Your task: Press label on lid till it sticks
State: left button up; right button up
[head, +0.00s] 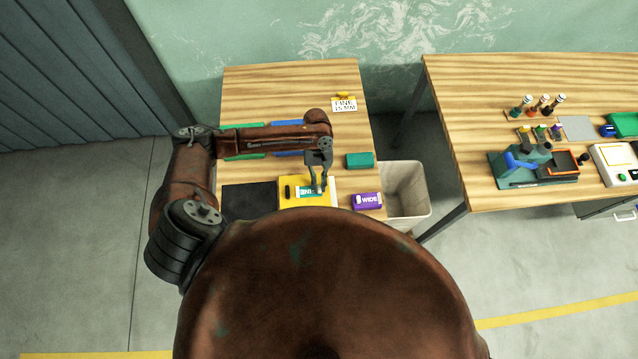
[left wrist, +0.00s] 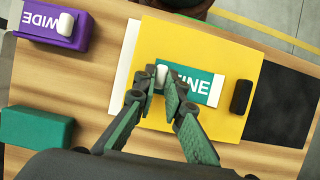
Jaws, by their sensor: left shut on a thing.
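A teal label (head: 308,193) with white letters ending in "INE" lies on a flat yellow panel (head: 290,203), which may be the lid. In the left wrist view the label (left wrist: 200,88) has a white strip at its right end. My left gripper (head: 318,187) points down at the label's end. In the left wrist view its fingers (left wrist: 161,82) are shut on a small white piece (left wrist: 161,74) over the label. The fingers hide the first letter. I cannot tell whether the label is stuck. My right gripper is not in view.
A purple "WIDE" box (head: 367,200) and a plain teal box (head: 359,160) stand to the right. A dark mat (head: 248,201) lies left. A bin (head: 405,190) stands between the tables.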

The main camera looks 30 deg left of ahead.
pick_arm(q)
jog(key=shift+f, duration=0.1)
dwell(0.3)
jog(key=o, duration=0.8)
jog(key=shift+c, duration=0.2)
jog(key=v, duration=1.2)
jog(key=shift+s, duration=0.1)
